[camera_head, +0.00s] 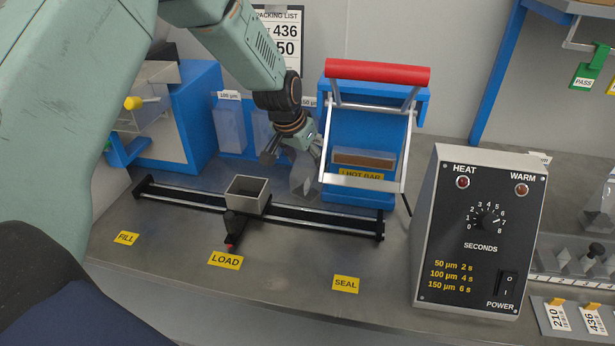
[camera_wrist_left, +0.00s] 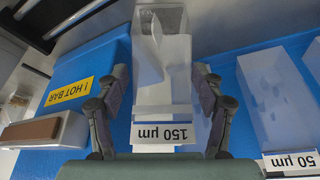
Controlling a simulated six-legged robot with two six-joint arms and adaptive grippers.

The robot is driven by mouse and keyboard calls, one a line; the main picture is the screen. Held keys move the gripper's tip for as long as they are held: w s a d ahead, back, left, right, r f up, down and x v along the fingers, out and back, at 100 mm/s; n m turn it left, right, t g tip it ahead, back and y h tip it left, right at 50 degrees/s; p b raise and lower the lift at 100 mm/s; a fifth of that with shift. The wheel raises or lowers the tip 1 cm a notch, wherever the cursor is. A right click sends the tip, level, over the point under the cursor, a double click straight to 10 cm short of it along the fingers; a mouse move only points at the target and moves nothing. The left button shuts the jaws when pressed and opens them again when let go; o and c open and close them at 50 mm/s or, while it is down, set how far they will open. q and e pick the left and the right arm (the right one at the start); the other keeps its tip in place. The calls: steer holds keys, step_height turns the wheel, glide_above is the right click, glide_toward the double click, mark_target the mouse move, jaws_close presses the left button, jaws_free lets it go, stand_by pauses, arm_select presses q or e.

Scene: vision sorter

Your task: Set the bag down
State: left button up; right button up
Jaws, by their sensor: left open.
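My left gripper (camera_head: 292,157) is open at the back of the bench, just left of the blue sealer. In the left wrist view its two fingers (camera_wrist_left: 161,88) stand apart, one on each side of the bin labelled 150 µm (camera_wrist_left: 165,134). A pale translucent bag (camera_wrist_left: 150,62) shows between and beyond the fingers, over that bin. In the head view a grey bag-like shape (camera_head: 303,176) shows just below the fingers. I cannot tell whether the bag touches a finger or the bin. My right gripper is not in view.
The blue sealer (camera_head: 361,110) with a red handle (camera_head: 377,72) stands right of the gripper. A black rail (camera_head: 323,222) with a grey square funnel (camera_head: 247,193) runs in front. The timer box (camera_head: 479,230) stands at right.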

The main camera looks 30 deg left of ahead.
mark_target(306, 162)
arm_select(q)
steer(key=shift+b+x, duration=0.35)
steer(key=shift+x, duration=1.1)
steer(key=c, duration=0.9)
steer(key=shift+c, duration=0.2)
steer(key=shift+r, duration=0.1)
steer(key=shift+s+a+r+p, duration=0.15)
steer(key=shift+r+p, duration=0.2)
steer(key=shift+r, duration=0.3)
step_height(306, 162, up, 10)
steer(key=shift+f+p, duration=0.1)
steer(key=shift+p, duration=1)
steer(key=s+a, duration=0.4)
steer(key=s, duration=0.4)
steer(key=s+a, duration=0.4)
steer(key=s, duration=0.5)
steer(key=shift+s, duration=0.35)
